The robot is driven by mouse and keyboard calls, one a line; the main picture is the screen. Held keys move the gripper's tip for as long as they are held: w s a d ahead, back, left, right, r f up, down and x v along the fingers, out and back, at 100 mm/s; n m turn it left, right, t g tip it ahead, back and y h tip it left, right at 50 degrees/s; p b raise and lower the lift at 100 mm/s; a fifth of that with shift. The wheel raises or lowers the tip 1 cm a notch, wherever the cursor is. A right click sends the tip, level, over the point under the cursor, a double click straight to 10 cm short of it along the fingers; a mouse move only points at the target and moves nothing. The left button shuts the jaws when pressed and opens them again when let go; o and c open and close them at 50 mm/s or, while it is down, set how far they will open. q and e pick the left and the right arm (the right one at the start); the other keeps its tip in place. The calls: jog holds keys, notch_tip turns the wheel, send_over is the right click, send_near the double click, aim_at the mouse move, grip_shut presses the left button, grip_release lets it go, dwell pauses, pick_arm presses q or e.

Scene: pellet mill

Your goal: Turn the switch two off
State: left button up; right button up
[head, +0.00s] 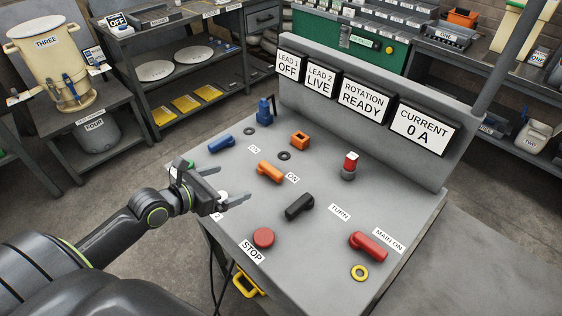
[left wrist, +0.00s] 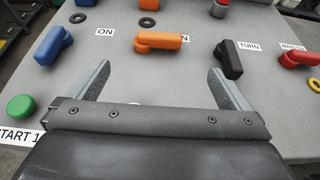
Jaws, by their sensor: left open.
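The grey console (head: 320,240) carries a blue switch handle (head: 220,143), an orange one (head: 270,172), a black one (head: 299,206) and a red one (head: 368,246). ON labels lie by the blue and orange handles; I read no number on them. The LEAD 2 display (head: 319,79) reads LIVE and the LEAD 1 display (head: 288,66) reads OFF. My left gripper (head: 235,184) is open and empty, over the console's near left edge. In the left wrist view the orange handle (left wrist: 160,42) lies ahead between the fingertips (left wrist: 160,70), apart from them. My right gripper is out of view.
A red STOP button (head: 263,238) sits near the front edge. A green button (left wrist: 20,108) marked START 1 is left of the gripper. A red-topped lamp (head: 349,164), blue plug (head: 264,110) and orange socket (head: 300,139) stand farther back. Shelving is behind the console.

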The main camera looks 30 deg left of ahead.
aim_at(268, 170)
pick_arm(q)
jog(key=b+x, duration=0.1)
jog(key=x, duration=0.1)
jog(key=b+x, duration=0.2)
jog(key=shift+f, duration=0.25)
jog(key=b+x, duration=0.2)
jog(key=x, duration=0.9)
jog(key=shift+w+d, duration=0.1)
jog(key=shift+w, duration=0.25)
jog(key=shift+w+d, duration=0.1)
jog(key=shift+w, duration=0.2)
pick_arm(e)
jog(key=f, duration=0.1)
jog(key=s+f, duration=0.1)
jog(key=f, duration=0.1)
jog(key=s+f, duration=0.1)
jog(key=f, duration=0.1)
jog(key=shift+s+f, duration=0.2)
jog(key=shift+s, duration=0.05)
pick_arm(q)
jog(key=shift+f, duration=0.15)
jog(key=c, duration=1.3)
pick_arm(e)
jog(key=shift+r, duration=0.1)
